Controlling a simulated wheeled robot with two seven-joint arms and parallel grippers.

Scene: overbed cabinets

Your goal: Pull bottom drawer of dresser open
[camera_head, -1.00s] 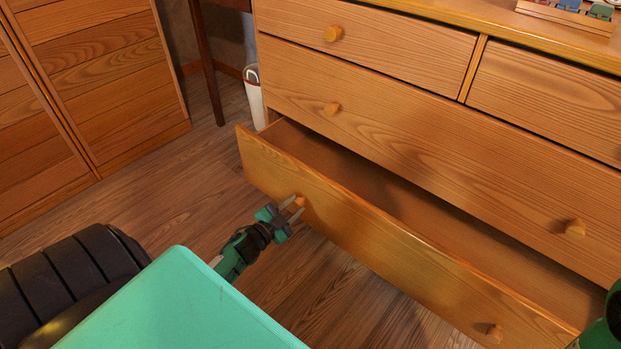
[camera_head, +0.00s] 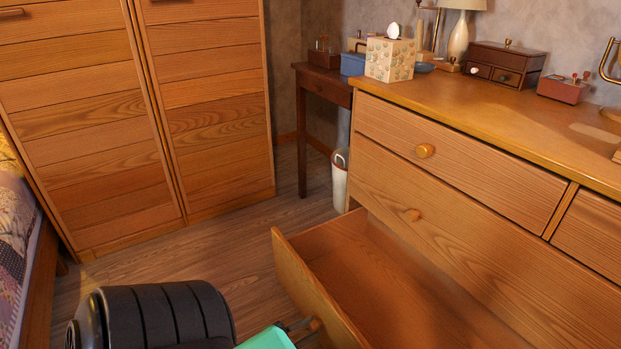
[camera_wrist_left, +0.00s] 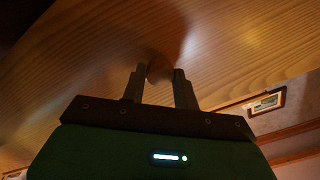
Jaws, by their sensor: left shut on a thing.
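The dresser (camera_head: 450,205) is light wood with round knobs. Its bottom drawer (camera_head: 385,290) stands well open, its empty inside showing. My left gripper (camera_head: 303,327) is at the drawer's front, at the bottom edge of the head view, mostly hidden by a green part of mine. Its fingers are shut on the left wooden knob (camera_head: 316,324) of that drawer. In the left wrist view, the two fingers (camera_wrist_left: 159,82) stand on either side of the knob (camera_wrist_left: 158,69) against the drawer front (camera_wrist_left: 230,55). My right gripper is not in view.
A wooden wardrobe (camera_head: 130,120) stands at the left, with a bed (camera_head: 15,240) at the left edge. A white bin (camera_head: 340,180) stands beside the dresser, near a dark side table (camera_head: 320,85). Wooden floor (camera_head: 215,245) is clear between wardrobe and drawer.

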